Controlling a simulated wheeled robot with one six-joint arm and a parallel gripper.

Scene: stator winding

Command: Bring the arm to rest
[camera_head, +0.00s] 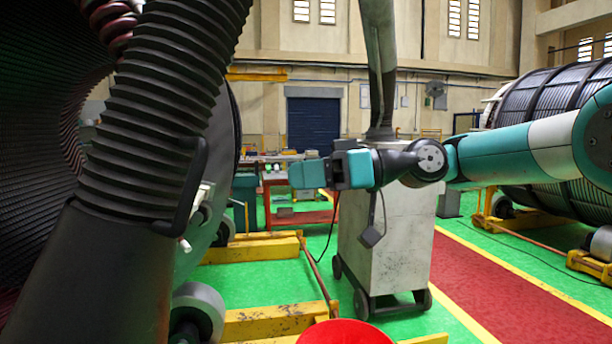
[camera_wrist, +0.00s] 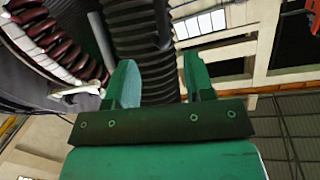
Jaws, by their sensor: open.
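My gripper (camera_head: 312,172) is at the end of my teal and white arm, which comes in from the right edge in the head view. Its jaws point left, stand apart and hold nothing that I can see. In the wrist view my gripper (camera_wrist: 158,82) shows two green fingers with a clear gap between them, above a dark bar with bolts. The arm is held up in the air, clear of the floor. In the head view the gripper appears in front of a grey wheeled cabinet (camera_head: 385,240).
A large drum, the stator (camera_head: 35,150), stands at the left, with red coils (camera_head: 112,22) inside. A black ribbed tube (camera_head: 165,110) rises in front of it. A second drum (camera_head: 560,100) lies at the right on yellow supports (camera_head: 525,222).

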